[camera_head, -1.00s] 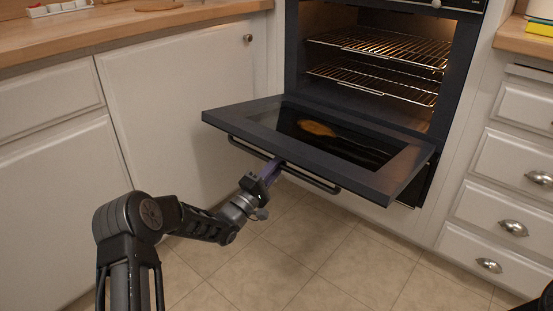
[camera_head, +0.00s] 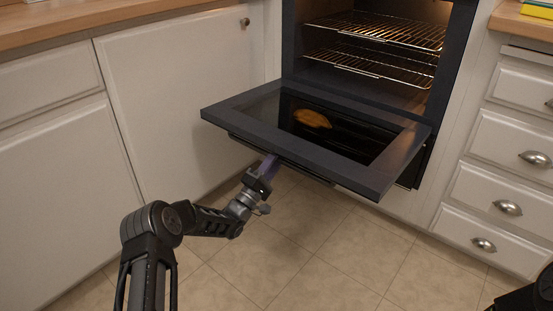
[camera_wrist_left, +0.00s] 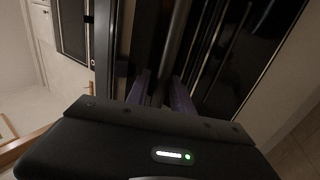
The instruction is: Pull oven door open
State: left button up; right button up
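The dark oven door (camera_head: 270,140) is hinged down and lies close to flat, with its glass inner side facing up. Its handle is under the front edge, mostly hidden by the door in the head view; a dark bar, seemingly the handle (camera_wrist_left: 177,40), runs between the fingers in the left wrist view. My left gripper (camera_head: 267,168) is at the door's front edge from below. Its purple fingers (camera_wrist_left: 160,90) stand a little apart, one on each side of the bar; full contact is hard to see. My right gripper is not in view.
The oven cavity (camera_head: 370,55) is open, with lit wire racks inside. White cabinets (camera_head: 180,90) stand on the left and drawers with metal pulls (camera_head: 500,190) on the right. The tiled floor (camera_head: 310,240) below the door is clear.

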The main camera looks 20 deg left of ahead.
pick_arm(q)
jog(key=shift+o, duration=0.8)
jog(key=shift+s+a+f, duration=0.1)
jog(key=shift+s+a+f, duration=0.1)
jog(key=shift+s, duration=0.15)
jog(key=p+v, duration=0.1)
jog(key=v, duration=0.6)
jog(key=shift+p, duration=0.3)
jog(key=shift+f, duration=0.1)
